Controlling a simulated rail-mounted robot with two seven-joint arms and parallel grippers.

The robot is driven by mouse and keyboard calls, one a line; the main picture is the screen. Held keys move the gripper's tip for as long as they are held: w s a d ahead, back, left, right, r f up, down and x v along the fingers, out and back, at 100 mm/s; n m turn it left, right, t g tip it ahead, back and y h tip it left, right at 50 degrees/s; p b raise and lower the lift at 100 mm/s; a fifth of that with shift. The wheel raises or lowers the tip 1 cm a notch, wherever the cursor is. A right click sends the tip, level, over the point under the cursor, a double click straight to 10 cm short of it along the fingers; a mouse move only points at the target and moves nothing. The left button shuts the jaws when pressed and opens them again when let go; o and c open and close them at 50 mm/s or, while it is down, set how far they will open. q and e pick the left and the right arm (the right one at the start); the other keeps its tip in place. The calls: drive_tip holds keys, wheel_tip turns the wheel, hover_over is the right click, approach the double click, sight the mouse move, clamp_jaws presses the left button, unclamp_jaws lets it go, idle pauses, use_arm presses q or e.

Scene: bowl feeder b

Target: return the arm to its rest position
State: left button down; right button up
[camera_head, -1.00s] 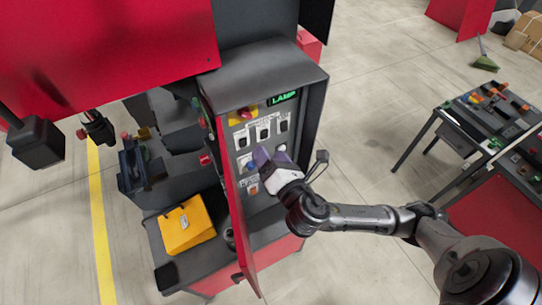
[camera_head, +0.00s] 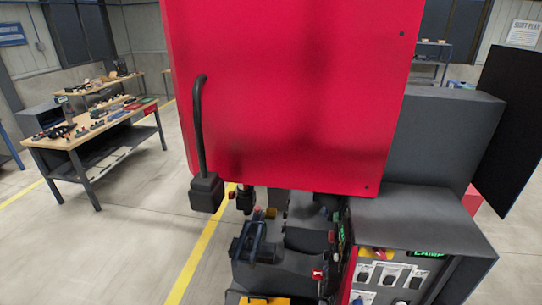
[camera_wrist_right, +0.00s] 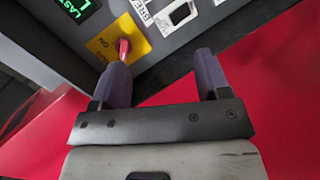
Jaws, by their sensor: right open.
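My right gripper (camera_wrist_right: 163,75) shows in the right wrist view with its two purple-grey fingers spread and nothing between them. Beyond the fingers is the grey control panel (camera_wrist_right: 150,65), with a red switch (camera_wrist_right: 123,48) on a yellow plate, a green-lit display (camera_wrist_right: 78,8) and a white-plated switch (camera_wrist_right: 180,13). The left finger overlaps the yellow plate in the picture; I cannot tell the gap. Neither arm shows in the head view. There the panel (camera_head: 408,275) is at the bottom right, its lower part cut off.
A large red cabinet (camera_head: 290,90) with a black curved bar (camera_head: 197,120) fills the middle of the head view. Dark machine parts (camera_head: 255,240) lie below it. A workbench (camera_head: 95,130) with several small items stands at the left. Open floor (camera_head: 130,215) lies between.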

drive_tip(key=s+a+f+m+g+y, duration=0.2)
drive_tip(key=s+a+f+m+g, duration=0.1)
drive_tip(key=s+f, duration=0.5)
drive_tip(key=s+a+f+m+g+y, duration=0.2)
drive_tip(key=s+f+m+g, duration=0.3)
drive_tip(key=s+f, duration=0.4)
drive_tip(key=s+a+g, duration=0.1)
drive_tip(key=s, duration=0.4)
drive_tip(key=shift+a+f+m+g+y+p, duration=0.25)
drive_tip(key=shift+f+m+g+y+p, duration=0.05)
drive_tip(key=shift+m+y, duration=0.1)
